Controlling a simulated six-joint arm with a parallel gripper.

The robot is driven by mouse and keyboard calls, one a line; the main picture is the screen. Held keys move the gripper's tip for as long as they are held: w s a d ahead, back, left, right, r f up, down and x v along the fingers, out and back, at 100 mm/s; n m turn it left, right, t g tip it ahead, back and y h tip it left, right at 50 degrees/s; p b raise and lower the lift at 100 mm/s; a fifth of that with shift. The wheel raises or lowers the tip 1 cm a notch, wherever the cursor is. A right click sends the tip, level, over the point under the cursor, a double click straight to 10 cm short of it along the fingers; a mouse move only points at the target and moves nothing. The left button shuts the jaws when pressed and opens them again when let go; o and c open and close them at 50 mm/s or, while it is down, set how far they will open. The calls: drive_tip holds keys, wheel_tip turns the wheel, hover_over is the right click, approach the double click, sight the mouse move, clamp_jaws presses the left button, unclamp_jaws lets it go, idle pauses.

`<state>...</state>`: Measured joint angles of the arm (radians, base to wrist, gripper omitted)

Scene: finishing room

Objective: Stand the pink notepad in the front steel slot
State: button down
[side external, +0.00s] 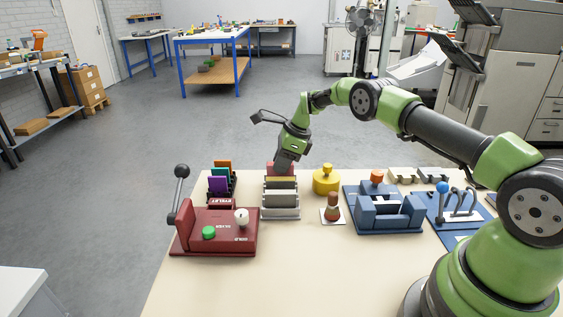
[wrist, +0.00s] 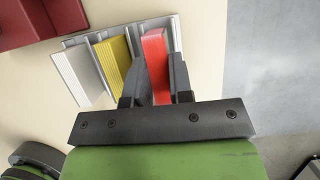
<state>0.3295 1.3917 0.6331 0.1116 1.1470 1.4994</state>
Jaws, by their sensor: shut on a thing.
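The pink notepad (wrist: 156,62), coral red in the wrist view, stands upright between the two fingers of my gripper (wrist: 157,88). My gripper is shut on it. The pad is at the end of the steel rack (wrist: 82,72) farthest from the side camera; I cannot tell how deep it sits there. In the side view, my gripper (side external: 284,166) covers part of the pad, behind the rack (side external: 281,213). A yellow pad (wrist: 112,64) stands in the rack's middle slot.
A dark red press (side external: 215,240) with a lever stands front left of the rack. A holder with purple, green and orange cards (side external: 218,184) is close on its left. A yellow pot (side external: 326,181), a stamp (side external: 332,210) and a blue fixture (side external: 385,215) stand right.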

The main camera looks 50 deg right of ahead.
drive_tip(key=shift+f, duration=0.6)
drive_tip(key=c, duration=1.3)
unclamp_jaws()
drive_tip(key=v, duration=1.1)
